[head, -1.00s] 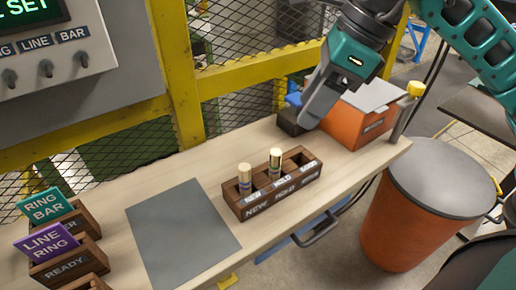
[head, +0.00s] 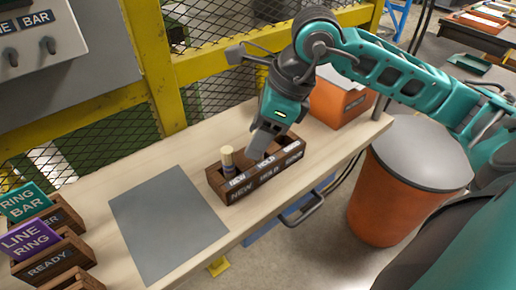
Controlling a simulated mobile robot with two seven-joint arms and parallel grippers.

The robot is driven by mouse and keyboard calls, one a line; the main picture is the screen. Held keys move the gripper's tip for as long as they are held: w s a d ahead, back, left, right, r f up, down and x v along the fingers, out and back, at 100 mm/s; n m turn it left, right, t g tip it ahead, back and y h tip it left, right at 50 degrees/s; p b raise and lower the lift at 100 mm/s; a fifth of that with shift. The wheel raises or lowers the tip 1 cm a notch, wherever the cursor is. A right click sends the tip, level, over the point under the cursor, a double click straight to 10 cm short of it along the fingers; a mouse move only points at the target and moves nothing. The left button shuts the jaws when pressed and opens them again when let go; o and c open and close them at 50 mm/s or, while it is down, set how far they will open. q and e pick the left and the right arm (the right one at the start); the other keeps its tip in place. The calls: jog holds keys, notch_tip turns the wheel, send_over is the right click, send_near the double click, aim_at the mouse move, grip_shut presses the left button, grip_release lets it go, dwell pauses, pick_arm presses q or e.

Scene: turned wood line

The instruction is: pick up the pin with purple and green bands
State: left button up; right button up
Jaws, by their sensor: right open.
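The three-slot wooden rack (head: 232,194) stands on the bench, its slots labelled NEW, HOLD and a third word too small to read. A pale wooden pin (head: 228,160) stands upright in the NEW slot; a purplish band shows low on it, but its full banding is too small to tell. The second pin, in the HOLD slot, is hidden behind my right gripper. My right gripper (head: 257,152) is open and points down over the HOLD slot, just right of the visible pin. Whether its fingers are around the hidden pin cannot be seen. My left gripper is out of view.
A grey mat (head: 168,222) lies left of the rack. Wooden holders with a green RING BAR card (head: 24,202) and a purple LINE RING card (head: 32,241) stand at far left. An orange box (head: 338,103) is behind right; an orange bin (head: 396,205) stands beyond the bench edge.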

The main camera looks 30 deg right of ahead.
jog(key=shift+a+f, duration=0.1)
jog(key=shift+f, duration=0.1)
grip_shut()
dwell(0.4)
jog(key=shift+r, duration=0.1)
notch_tip(320, 180, up, 20)
jog(key=p, duration=0.4)
jog(key=w+a+f+n+g+h, duration=0.1)
jog(key=f+n, duration=0.5)
jog(key=n, duration=0.7)
jog(key=w+a+f+n+g+h, duration=0.2)
jog(key=f+n+g, duration=0.4)
jog(key=n, duration=0.7)
jog(key=shift+w+a+f, duration=0.3)
jog(key=shift+w+a, duration=0.2)
jog(key=shift+w, duration=0.15)
